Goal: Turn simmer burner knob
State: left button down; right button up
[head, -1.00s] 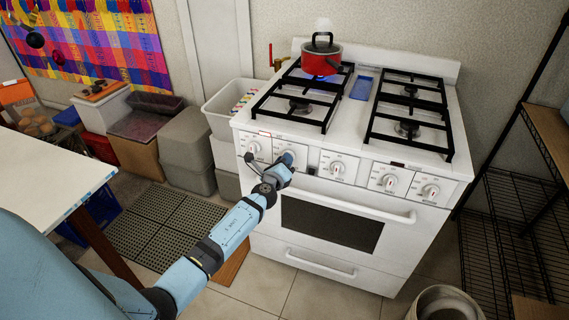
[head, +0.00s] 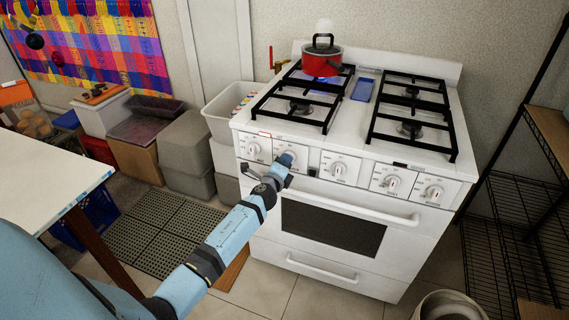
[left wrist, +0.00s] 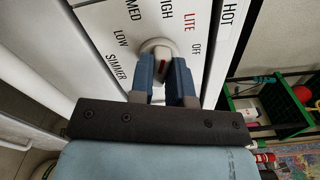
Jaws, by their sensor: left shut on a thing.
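The white stove (head: 355,215) has a row of white knobs along its front panel. My left gripper (head: 284,162) is at the second knob from the left and hides most of it in the head view. In the left wrist view, my left gripper (left wrist: 162,72) has its blue fingers shut on both sides of this knob (left wrist: 157,46). The knob has a red mark on its face. The panel around it reads OFF, LITE, HIGH, MED, LOW and SIMMER. I cannot tell the exact setting. My right gripper is not in view.
A red pot (head: 321,63) stands on the back left burner, with a bluish glow beneath it. The oven handle (head: 345,205) runs below the knobs. A white table (head: 45,165) is at left, a wire shelf (head: 510,225) at right.

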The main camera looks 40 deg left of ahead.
pick_arm(q)
jog(key=c, duration=1.1)
grip_release()
jog(key=shift+s, duration=0.1)
jog(key=v, duration=1.3)
jog(key=shift+s+d, duration=0.15)
jog(key=shift+s, duration=0.1)
